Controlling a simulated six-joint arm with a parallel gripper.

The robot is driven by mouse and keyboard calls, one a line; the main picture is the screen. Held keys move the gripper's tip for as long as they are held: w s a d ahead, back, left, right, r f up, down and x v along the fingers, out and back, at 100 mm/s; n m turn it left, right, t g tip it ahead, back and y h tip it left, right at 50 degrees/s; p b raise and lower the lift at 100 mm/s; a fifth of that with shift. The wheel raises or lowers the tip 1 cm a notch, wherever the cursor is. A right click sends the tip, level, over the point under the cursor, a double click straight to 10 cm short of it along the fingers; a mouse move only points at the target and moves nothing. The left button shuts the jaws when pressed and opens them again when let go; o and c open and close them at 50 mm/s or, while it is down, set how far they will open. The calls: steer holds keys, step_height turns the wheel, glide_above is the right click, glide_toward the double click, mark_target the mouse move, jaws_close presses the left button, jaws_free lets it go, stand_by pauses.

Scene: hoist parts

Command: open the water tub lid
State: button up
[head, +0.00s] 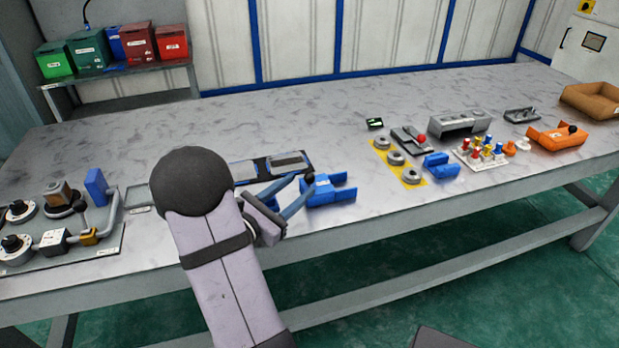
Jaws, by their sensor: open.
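My gripper (305,185) reaches right from the arm over the table's front part. Its two blue-grey fingers are apart and look empty. Their tips are close to a small black knob (309,177) at the left end of a blue block-shaped part (334,191); I cannot tell whether they touch it. Just behind the gripper lies a flat dark panel (289,162) with a blue edge, partly hidden by my arm. No part is clearly marked as the water tub or its lid, so I cannot tell which it is.
A fixture board (112,243) with pipes stands at the left. Right of the gripper are a yellow strip (381,148) with grey rings, a blue bracket (441,166), a peg board (466,157), an orange part (556,138) and a brown tray (598,100). The table's back is clear.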

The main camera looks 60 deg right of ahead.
mark_target(306, 181)
steer(key=shift+s+d, duration=0.2)
steer(key=shift+d, duration=0.75)
steer(key=shift+s+d, duration=0.2)
steer(key=shift+d, duration=0.7)
steer(key=shift+s+d, duration=0.2)
steer(key=shift+d, duration=0.75)
steer(key=shift+c, duration=0.2)
jaws_close()
